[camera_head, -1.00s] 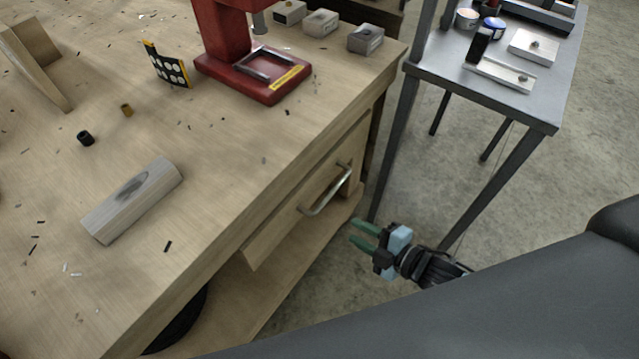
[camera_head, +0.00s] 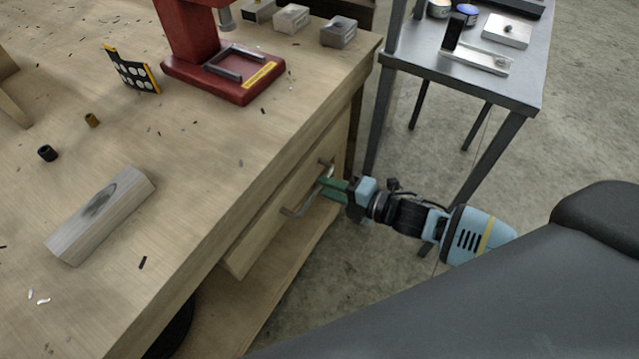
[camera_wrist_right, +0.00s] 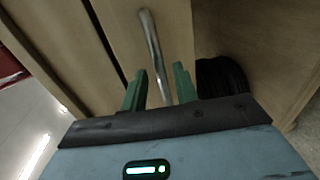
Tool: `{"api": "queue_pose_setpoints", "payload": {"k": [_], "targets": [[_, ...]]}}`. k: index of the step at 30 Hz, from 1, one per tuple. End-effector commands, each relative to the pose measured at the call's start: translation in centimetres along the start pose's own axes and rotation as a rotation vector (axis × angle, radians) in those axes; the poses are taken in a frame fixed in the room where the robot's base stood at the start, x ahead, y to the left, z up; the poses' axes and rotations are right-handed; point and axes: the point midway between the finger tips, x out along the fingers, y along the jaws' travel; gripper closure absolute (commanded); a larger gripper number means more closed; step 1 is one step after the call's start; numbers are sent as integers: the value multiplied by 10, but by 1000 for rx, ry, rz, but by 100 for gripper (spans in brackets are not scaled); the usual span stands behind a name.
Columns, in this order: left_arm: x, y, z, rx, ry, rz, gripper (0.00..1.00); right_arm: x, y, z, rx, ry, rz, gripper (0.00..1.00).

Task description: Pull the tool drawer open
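The tool drawer (camera_head: 262,228) is a wooden front under the workbench top, with a bent metal bar handle (camera_head: 292,212). It looks shut or nearly so. My right gripper (camera_head: 325,189) is at the far end of the handle, its green fingers pointing at the drawer front. In the right wrist view the right gripper's fingers (camera_wrist_right: 158,85) are apart, and the handle (camera_wrist_right: 152,45) runs between them. I cannot tell whether either finger touches it. My left gripper is not in view.
A grey metal table (camera_head: 480,75) stands to the right. Concrete floor lies open in front of the drawer.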

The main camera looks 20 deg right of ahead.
Motion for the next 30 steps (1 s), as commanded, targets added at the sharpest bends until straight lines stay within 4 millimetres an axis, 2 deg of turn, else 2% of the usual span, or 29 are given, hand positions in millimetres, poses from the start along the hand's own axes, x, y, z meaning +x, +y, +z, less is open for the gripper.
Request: {"api": "queue_pose_setpoints", "payload": {"k": [3,7,17,18,24,30], "targets": [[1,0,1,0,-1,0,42,17,0,0,0,0,1,70],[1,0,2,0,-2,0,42,27,0,0,0,0,0,70],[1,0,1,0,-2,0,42,32,0,0,1,0,-1,70],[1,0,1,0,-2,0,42,32,0,0,1,0,-1,72],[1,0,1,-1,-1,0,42,32,0,0,0,0,-1,98],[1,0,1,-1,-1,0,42,31,0,0,0,0,-1,100]]}}
